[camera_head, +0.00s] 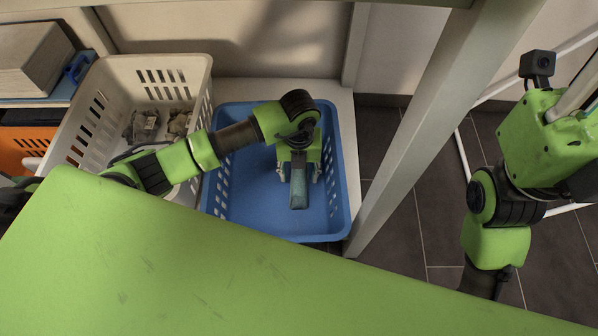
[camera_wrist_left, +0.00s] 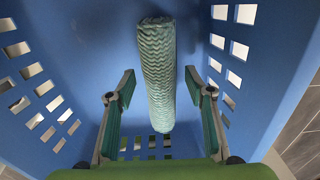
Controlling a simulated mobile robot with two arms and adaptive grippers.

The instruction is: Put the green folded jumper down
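The green folded jumper (camera_head: 298,195) is a narrow, teal-green roll with a wavy pattern. It is inside the blue basket (camera_head: 240,222), below my left gripper (camera_head: 299,174). In the left wrist view the jumper (camera_wrist_left: 157,65) runs between and beyond the fingers, with a gap on each side. My left gripper (camera_wrist_left: 159,78) is open, its fingers apart and not touching the jumper. The basket's slotted walls (camera_wrist_left: 45,70) surround both. I cannot tell whether the jumper's whole length rests on the basket floor. My right arm shows at the right, but its fingers do not.
A white basket (camera_head: 92,118) holding small grey items (camera_head: 180,123) stands left of the blue one, under my left arm. A grey box (camera_head: 30,60) and an orange crate (camera_head: 22,147) are further left. A pale post (camera_head: 425,120) rises right of the blue basket.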

